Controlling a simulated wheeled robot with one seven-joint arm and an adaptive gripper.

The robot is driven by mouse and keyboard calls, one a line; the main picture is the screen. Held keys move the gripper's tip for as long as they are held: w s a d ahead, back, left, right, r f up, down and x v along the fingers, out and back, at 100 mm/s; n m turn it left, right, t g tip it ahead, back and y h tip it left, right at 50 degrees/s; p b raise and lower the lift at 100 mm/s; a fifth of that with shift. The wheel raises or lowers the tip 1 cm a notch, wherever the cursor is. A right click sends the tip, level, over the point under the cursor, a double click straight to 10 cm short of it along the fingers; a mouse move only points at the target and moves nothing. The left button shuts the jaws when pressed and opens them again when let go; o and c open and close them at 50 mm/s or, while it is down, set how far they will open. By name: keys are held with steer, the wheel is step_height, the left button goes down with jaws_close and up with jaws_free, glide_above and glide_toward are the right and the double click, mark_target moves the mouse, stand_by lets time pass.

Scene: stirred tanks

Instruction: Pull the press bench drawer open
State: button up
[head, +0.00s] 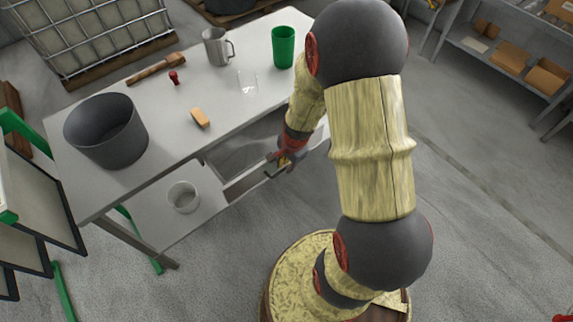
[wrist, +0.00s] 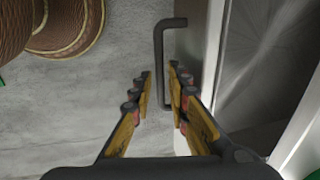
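The press bench (head: 160,130) is a pale grey table with a drawer under its top. The drawer (head: 232,190) stands partly out, and its grey inside shows in the head view and at the right of the wrist view (wrist: 265,65). Its dark bar handle (wrist: 159,50) is on the drawer front. My gripper (head: 283,163) is at the handle. In the wrist view my gripper (wrist: 160,85) has its fingers apart, one on each side of the handle bar. A small gap shows on the left side; contact on the right is unclear.
Floor before the drawer is clear.

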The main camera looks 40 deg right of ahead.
jaws_close()
stand_by(0.5)
steer(key=shift+c, duration=1.7)
jaws_free()
steer(key=s+b, duration=0.1)
steer(key=s, duration=0.4)
steer(key=shift+d, duration=0.1)
steer(key=o, duration=0.7)
steer(key=shift+w+f, duration=0.1)
step_height(320, 180, up, 9)
steer(key=s+p, duration=0.1)
steer(key=p, duration=0.6)
steer(key=shift+s+p, duration=0.3)
steer(key=shift+p, duration=0.1)
